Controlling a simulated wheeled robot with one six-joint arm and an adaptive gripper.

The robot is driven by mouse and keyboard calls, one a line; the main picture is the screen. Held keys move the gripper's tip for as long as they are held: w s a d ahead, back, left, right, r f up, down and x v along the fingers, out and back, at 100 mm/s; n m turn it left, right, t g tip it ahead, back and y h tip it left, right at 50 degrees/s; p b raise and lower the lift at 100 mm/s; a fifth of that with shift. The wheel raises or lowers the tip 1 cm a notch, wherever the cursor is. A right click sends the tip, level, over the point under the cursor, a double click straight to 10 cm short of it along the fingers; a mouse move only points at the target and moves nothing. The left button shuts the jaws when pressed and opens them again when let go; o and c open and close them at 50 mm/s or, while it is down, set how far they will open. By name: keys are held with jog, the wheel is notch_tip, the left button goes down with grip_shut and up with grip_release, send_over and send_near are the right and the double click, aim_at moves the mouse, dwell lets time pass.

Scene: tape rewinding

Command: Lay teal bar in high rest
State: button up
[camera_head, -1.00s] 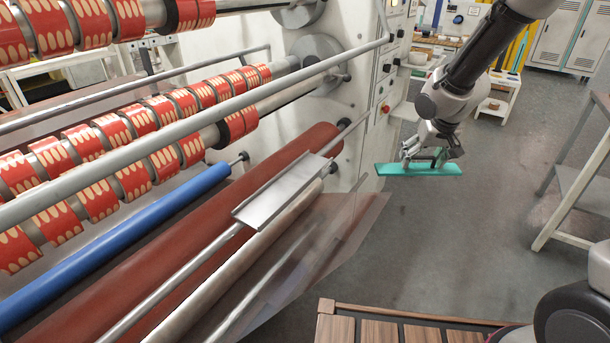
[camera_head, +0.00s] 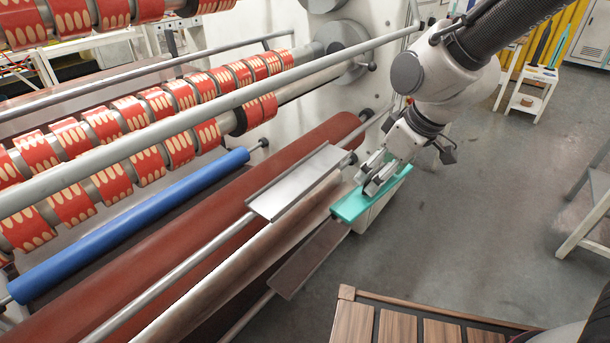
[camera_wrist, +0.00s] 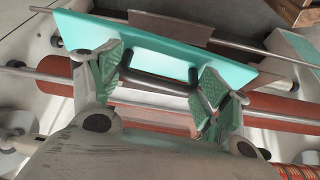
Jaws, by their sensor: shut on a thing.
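The teal bar (camera_head: 352,207) is a long flat plank with a dark handle, which shows in the wrist view (camera_wrist: 155,84). My gripper (camera_head: 375,176) is shut on this handle. The bar (camera_wrist: 135,42) hangs slantwise in the air, its near end at lower left. The high rest looks to be the upper grey metal tray (camera_head: 302,184), empty, on a rod over the dark red roller. In the head view the bar is just right of this tray, apparently apart from it. A lower brownish tray (camera_head: 310,262) is below and to the left of the bar.
A long grey rail (camera_head: 210,112) runs above the upper tray. The machine's dark red roller (camera_head: 190,245) and blue roller (camera_head: 130,225) lie to the left. A slatted wooden surface (camera_head: 400,325) is at the front.

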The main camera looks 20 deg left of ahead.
jog(key=shift+s+a+n, duration=0.2)
jog(key=shift+s+n, duration=0.4)
jog(key=shift+s, duration=0.25)
jog(key=w+a, duration=0.2)
jog(key=a, duration=0.3)
jog(key=w+a, duration=0.2)
jog(key=a, duration=0.4)
jog(key=w+a, duration=0.2)
jog(key=a, duration=0.3)
jog(key=shift+w+a+f, duration=0.1)
jog(key=shift+w+a, duration=0.2)
jog(key=shift+w, duration=0.05)
jog(key=shift+f, duration=1.75)
jog(key=shift+f, duration=0.1)
jog(key=o, duration=1.1)
